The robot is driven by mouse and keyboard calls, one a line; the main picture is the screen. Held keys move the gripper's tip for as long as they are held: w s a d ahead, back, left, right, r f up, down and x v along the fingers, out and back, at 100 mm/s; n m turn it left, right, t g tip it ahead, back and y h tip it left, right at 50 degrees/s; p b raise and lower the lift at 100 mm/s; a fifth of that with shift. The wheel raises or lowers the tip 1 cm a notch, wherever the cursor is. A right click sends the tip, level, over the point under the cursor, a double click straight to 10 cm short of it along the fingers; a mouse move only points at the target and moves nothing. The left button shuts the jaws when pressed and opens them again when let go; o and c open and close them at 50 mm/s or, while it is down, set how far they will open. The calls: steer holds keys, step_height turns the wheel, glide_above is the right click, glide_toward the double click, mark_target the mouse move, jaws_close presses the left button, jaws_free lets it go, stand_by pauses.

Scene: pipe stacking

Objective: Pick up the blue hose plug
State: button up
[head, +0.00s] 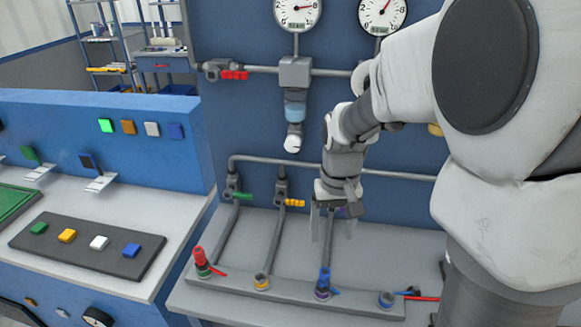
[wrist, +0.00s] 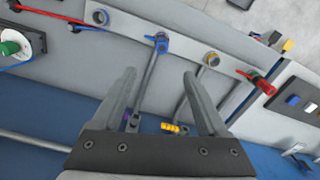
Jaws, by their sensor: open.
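The blue hose plug (head: 324,275) stands upright in a purple-ringed socket on the grey rail (head: 240,297) at the front of the bench. In the wrist view the blue plug (wrist: 161,41) shows beyond the fingertips, near the middle. My gripper (head: 333,222) is open and empty, pointing down above and behind the plug, apart from it. In the wrist view the gripper's fingers (wrist: 159,75) are spread, with nothing between them.
A red plug (head: 200,257) stands in the green-ringed socket at the rail's left. The yellow-ringed socket (head: 261,281) and blue-ringed socket (head: 387,299) look empty. Pipes run back to valves with green (head: 243,196) and yellow (head: 295,203) handles. A button console (head: 88,244) stands left.

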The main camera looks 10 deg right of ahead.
mark_target(324, 279)
step_height(324, 279, down, 12)
steer(key=shift+f+b, duration=0.2)
steer(key=shift+b, duration=0.45)
steer(key=shift+s+a+f, duration=0.15)
steer(key=shift+f, duration=2.55)
jaws_close()
